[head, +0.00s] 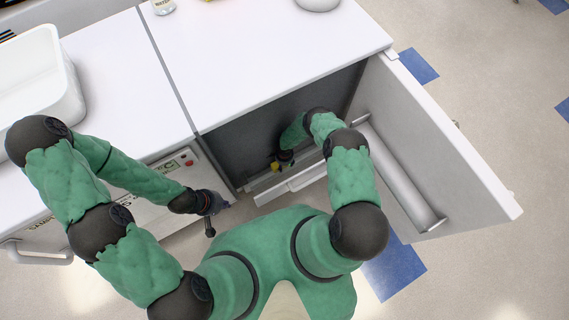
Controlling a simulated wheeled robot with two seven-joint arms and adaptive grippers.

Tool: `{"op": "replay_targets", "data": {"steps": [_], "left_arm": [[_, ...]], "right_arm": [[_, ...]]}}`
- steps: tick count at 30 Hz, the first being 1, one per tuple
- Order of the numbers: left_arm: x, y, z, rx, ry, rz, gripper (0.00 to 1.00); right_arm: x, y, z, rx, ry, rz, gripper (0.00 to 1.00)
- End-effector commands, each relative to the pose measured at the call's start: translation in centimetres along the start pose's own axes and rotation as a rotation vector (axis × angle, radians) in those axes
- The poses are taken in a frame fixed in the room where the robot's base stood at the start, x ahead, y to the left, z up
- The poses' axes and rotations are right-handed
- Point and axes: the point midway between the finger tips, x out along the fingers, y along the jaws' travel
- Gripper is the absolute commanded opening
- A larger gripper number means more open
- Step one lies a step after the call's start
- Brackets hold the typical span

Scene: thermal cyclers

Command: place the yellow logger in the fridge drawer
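The fridge (240,150) stands open under the white counter, its door swung out to the right. A white drawer (290,187) shows low in the opening, slightly pulled out. My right arm reaches into the opening. My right gripper (283,162) is dark and small at the drawer's back left. A small yellow piece, probably the yellow logger (275,167), shows at this gripper. Whether the fingers hold it or it rests in the drawer is unclear. My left gripper (216,203) is in front of the cabinet left of the fridge, away from the logger; its fingers are too small to read.
The open door (430,150) with its shelf bin (400,180) bounds the right side. A white tub (40,85) stands on the left counter. A labelled jar (163,6) and a round white object (317,4) are at the back. The middle counter is clear.

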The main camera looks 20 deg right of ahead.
Motion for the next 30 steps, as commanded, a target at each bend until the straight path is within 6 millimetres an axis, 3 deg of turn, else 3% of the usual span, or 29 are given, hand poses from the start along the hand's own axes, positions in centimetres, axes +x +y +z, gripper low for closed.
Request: {"op": "replay_targets", "data": {"steps": [1,3,16,30], "left_arm": [[0.0,0.0,0.0,0.000,0.000,0.000,0.00],[0.0,0.0,0.0,0.000,0.000,0.000,0.00],[0.0,0.0,0.0,0.000,0.000,0.000,0.00],[-4.9,1.8,0.2,0.000,0.000,0.000,0.00]], "right_arm": [[0.0,0.0,-0.1,0.000,0.001,-0.001,0.67],[0.0,0.0,0.0,0.000,0.000,0.000,0.79],[-0.4,0.0,0.0,-0.001,0.000,0.000,0.79],[-5.6,0.0,0.0,-0.001,0.000,0.000,0.79]]}}
